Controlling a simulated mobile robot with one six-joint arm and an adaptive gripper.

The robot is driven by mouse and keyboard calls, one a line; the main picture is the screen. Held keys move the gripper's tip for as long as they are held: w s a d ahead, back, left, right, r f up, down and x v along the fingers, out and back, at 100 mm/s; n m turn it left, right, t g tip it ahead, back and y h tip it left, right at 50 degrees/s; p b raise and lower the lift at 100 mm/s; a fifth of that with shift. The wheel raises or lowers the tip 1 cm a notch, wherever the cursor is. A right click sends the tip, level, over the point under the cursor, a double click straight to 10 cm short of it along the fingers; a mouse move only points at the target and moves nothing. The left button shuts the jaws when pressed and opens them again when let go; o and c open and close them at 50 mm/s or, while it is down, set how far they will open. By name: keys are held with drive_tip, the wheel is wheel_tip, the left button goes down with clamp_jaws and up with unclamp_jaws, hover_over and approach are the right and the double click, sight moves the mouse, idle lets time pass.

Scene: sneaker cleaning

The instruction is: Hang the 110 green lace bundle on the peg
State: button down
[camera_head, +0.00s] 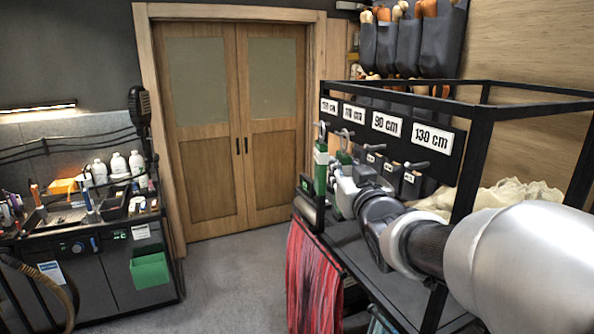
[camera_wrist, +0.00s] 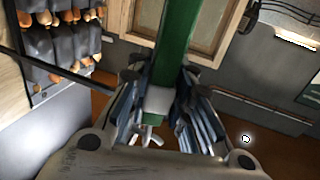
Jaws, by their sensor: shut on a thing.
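My gripper (camera_head: 341,186) is shut on a green lace bundle (camera_wrist: 173,45), which runs up between the fingers in the wrist view with a pale band (camera_wrist: 158,102) across it. In the head view my gripper is at the front of the peg rack, below the left pegs. Two green bundles show there: one (camera_head: 321,170) at the left end with a hook above it, and one (camera_head: 344,158) just right of it, partly behind my gripper. I cannot tell for certain which is held, or whether its hook touches a peg. The 110 cm label (camera_head: 354,113) is second from left.
The 90 cm label (camera_head: 386,124) and 130 cm label (camera_head: 432,138) are to the right, with bare pegs (camera_head: 417,165) below. A black frame (camera_head: 478,150) surrounds the rack. Red laces (camera_head: 312,280) hang beneath. A workbench (camera_head: 90,260) stands at left; the floor between is clear.

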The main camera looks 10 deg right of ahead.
idle(0.3)
drive_tip(key=c, duration=1.3)
unclamp_jaws()
drive_tip(key=shift+c, duration=0.2)
drive_tip(key=s, duration=1.2)
drive_tip(key=s+a+f+g+h, duration=0.1)
drive_tip(key=s+f+g, duration=0.5)
drive_tip(key=s+f, duration=0.4)
drive_tip(key=s+a+f+g, duration=0.1)
drive_tip(key=s+f+g, duration=0.55)
drive_tip(key=s, duration=0.55)
wheel_tip(320, 180, down, 29)
drive_tip(key=s+b, duration=0.2)
drive_tip(key=b, duration=2.3)
drive_tip(key=shift+s+m+g, duration=0.3)
drive_tip(key=shift+s+g, duration=0.1)
drive_tip(key=shift+g, duration=0.05)
